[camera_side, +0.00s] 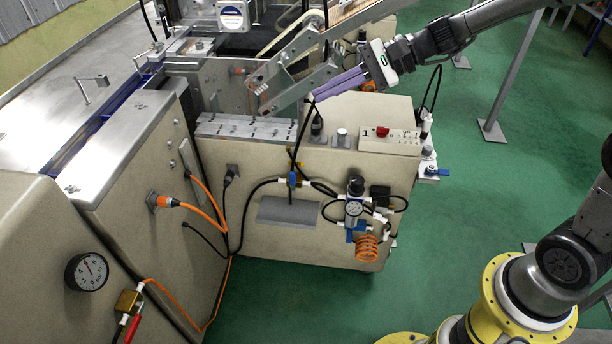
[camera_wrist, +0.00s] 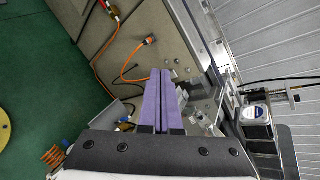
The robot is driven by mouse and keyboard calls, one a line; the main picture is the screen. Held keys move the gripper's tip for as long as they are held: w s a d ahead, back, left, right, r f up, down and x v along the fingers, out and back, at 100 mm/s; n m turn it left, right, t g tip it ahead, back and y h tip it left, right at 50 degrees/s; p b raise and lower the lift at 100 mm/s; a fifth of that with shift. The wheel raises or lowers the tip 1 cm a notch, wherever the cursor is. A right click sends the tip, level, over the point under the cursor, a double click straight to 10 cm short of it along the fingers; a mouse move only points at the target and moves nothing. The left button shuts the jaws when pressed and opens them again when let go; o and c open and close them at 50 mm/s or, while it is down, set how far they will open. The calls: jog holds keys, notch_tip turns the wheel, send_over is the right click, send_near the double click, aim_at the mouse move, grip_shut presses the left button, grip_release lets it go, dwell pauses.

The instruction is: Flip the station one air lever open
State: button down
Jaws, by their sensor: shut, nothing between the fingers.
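My gripper (camera_side: 318,97) has long purple fingers pressed together and empty. In the side view it hangs at upper centre, above the top edge of the beige machine housing (camera_side: 345,110). A blue and yellow valve fitting (camera_side: 292,180) sits on the housing's front face, well below the fingers. A brass valve with a red handle (camera_side: 131,308) is at lower left, far from the gripper. I cannot tell for sure which is the station one air lever.
A control box marked 1 with a red button (camera_side: 383,131) sits on the housing top, near a black cable. A regulator with a gauge (camera_side: 353,208) and an orange coil hose (camera_side: 367,248) project from the front. Metal machine arms (camera_side: 300,80) are close left of the fingers.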

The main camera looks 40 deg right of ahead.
jog(key=w+d+f+m+t+h, duration=0.1)
jog(key=w+d+f+m, duration=0.25)
jog(key=f, duration=0.35)
jog(key=w+d+f+m+t, duration=0.1)
jog(key=w+d+f+m, duration=0.25)
jog(key=f, duration=0.45)
jog(key=w+d+f+m+h, duration=0.1)
jog(key=w+d+f+m, duration=0.2)
jog(key=f, duration=0.4)
jog(key=m, duration=0.2)
send_near(292, 178)
jog(key=s+d, duration=0.2)
jog(key=d, duration=0.1)
jog(key=shift+s+d+r, duration=0.15)
jog(key=shift+d+r, duration=0.05)
jog(key=shift+r, duration=0.25)
jog(key=x, duration=1)
jog(key=shift+a+r+g, duration=0.1)
jog(key=shift+a+g, duration=0.05)
jog(key=shift+g, duration=0.15)
jog(key=shift+g+h, duration=0.3)
jog(key=shift+h, duration=0.1)
